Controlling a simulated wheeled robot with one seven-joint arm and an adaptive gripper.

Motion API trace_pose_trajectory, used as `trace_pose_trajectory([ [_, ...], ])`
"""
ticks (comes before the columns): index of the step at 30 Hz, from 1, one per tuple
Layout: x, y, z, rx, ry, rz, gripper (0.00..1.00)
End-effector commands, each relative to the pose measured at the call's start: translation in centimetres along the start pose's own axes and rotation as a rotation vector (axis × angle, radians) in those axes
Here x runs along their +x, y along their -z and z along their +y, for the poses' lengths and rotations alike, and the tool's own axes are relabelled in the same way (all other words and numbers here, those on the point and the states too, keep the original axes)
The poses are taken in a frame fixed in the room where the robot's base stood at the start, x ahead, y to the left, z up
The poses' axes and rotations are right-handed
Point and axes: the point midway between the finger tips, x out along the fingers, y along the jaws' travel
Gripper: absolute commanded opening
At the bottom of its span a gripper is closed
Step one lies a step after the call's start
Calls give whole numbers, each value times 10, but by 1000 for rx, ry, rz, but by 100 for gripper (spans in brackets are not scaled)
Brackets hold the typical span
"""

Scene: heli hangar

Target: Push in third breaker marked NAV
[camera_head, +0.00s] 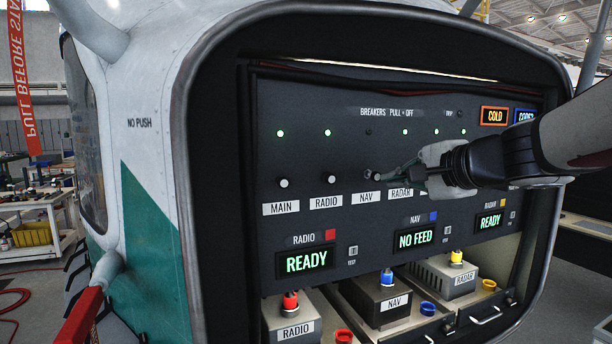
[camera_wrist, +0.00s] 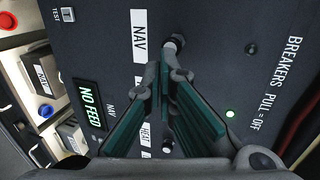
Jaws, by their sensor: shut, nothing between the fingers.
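The NAV breaker (camera_head: 368,175) is a small dark knob with a light tip, third from the left in the breaker row, above the NAV label (camera_head: 366,198). The lamp above it (camera_head: 368,132) is dark, while neighbouring lamps are green. My gripper (camera_head: 381,177) reaches in from the right, its fingers shut with nothing between them and its tips right beside the knob. In the wrist view the knob (camera_wrist: 174,42) stands just ahead of the fingertips (camera_wrist: 171,76); I cannot tell if they touch. The gripper hides breakers further right.
The MAIN breaker (camera_head: 284,183) and RADIO breaker (camera_head: 331,180) stand to the left. Below, the NAV display (camera_head: 416,239) reads NO FEED; the RADIO display (camera_head: 306,262) and RADAR display (camera_head: 489,221) read READY. Several boxes sit in the bay below. A dark frame (camera_head: 222,100) borders the panel.

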Motion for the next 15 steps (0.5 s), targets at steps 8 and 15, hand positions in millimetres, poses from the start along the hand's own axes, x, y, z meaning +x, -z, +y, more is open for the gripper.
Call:
trace_pose_trajectory([
  [8, 10, -1, -3, 0, 0, -2, 0],
  [15, 10, -1, -3, -1, 0, -1, 0],
])
